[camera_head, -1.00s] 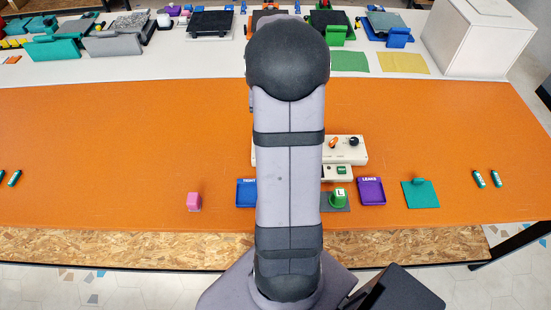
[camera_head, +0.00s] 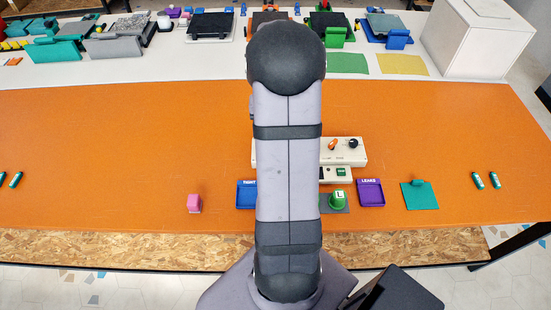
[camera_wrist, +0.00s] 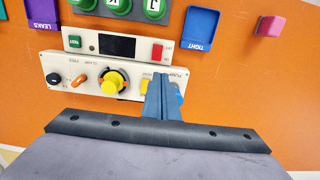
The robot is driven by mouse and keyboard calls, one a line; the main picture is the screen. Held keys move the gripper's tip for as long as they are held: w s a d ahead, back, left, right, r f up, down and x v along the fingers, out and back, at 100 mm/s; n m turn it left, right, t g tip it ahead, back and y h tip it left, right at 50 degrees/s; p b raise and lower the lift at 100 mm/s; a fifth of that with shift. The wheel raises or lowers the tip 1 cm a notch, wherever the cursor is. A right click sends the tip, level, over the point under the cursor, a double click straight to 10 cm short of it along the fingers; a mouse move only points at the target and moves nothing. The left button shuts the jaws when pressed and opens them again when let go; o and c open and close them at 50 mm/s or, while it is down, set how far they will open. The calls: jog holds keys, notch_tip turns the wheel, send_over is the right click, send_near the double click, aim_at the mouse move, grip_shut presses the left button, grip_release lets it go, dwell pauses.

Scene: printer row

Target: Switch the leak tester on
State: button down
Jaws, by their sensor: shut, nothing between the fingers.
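The leak tester is a cream-white unit with a front panel (camera_wrist: 135,60) and a lower panel (camera_wrist: 60,67); in the head view my arm hides much of it, leaving its right part (camera_head: 358,150) in sight. In the wrist view the front panel has a dark display (camera_wrist: 117,46), a green TEST button (camera_wrist: 75,42) and a red switch (camera_wrist: 157,52) with small lettering beside it. My gripper (camera_wrist: 163,78) is shut and empty, over the lower panel by the PUMP lettering, near the red switch. Whether it touches anything is unclear. The head view hides it behind my arm.
The lower panel carries a yellow knob (camera_wrist: 112,83), an orange lever (camera_wrist: 80,78) and a black knob (camera_wrist: 54,79). Green capped pieces (camera_wrist: 117,6), a blue TIGHT tray (camera_wrist: 201,27), a purple LEAKS tray (camera_head: 371,193) and a pink block (camera_head: 194,203) are nearby.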

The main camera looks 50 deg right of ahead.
notch_tip(320, 180, down, 10)
jog(key=p, duration=0.3)
jog(key=shift+f, duration=0.5)
jog(key=shift+d+f, duration=0.1)
jog(key=shift+f, duration=0.2)
jog(key=shift+r, duration=0.1)
jog(key=shift+s+a, duration=0.1)
jog(key=shift+a, duration=0.1)
jog(key=shift+s+a+r, duration=0.25)
jog(key=shift+s+a, duration=0.1)
jog(key=shift+s, duration=0.05)
jog(key=shift+r+p, duration=0.1)
jog(key=shift+p, duration=0.25)
